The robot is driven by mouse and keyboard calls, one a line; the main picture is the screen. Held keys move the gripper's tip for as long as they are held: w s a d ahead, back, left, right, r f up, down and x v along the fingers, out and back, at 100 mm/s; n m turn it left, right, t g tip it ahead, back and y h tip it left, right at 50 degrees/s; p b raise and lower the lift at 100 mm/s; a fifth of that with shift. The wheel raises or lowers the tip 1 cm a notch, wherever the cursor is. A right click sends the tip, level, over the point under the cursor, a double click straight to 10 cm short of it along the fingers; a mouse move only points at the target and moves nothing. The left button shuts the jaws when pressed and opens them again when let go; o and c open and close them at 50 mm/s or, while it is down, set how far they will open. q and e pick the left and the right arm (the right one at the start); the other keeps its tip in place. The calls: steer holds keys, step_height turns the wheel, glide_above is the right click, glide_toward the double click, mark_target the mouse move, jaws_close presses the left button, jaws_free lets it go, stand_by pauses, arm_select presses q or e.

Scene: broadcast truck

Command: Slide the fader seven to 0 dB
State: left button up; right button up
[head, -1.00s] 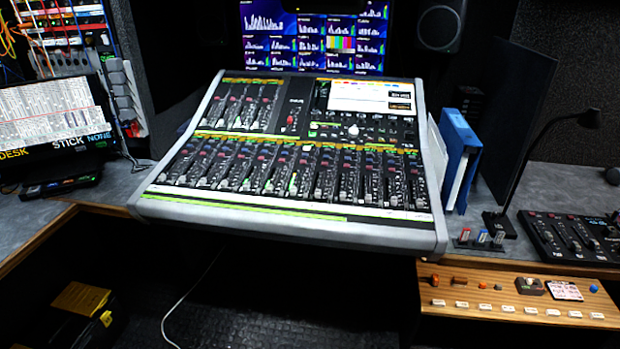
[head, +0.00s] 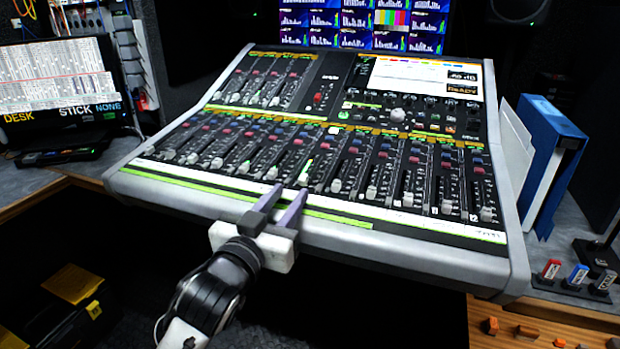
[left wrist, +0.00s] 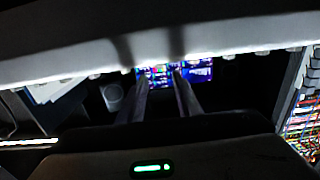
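The mixing console (head: 330,228) has a lower row of several faders. Fader seven (head: 303,179), counting by the printed 12 at the right end, has its pale cap low in its slot, with a bright green mark just above it. My left gripper (head: 288,193) is open and empty over the console's front strip, its two fingertips apart and just below the caps of faders six and seven. Whether the tips touch the surface I cannot tell. In the left wrist view the two fingers (left wrist: 163,90) stand apart with nothing between them. My right gripper is not in view.
Neighbouring fader caps stand close on both sides, such as fader eight (head: 336,185). A console screen (head: 425,80) is at the upper right. Small coloured switches (head: 577,275) sit at the lower right.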

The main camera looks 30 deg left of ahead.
mark_target(302, 177)
arm_select(q)
steer(key=b+x, duration=0.1)
steer(key=x, duration=0.7)
steer(key=shift+w, duration=0.3)
jaws_close()
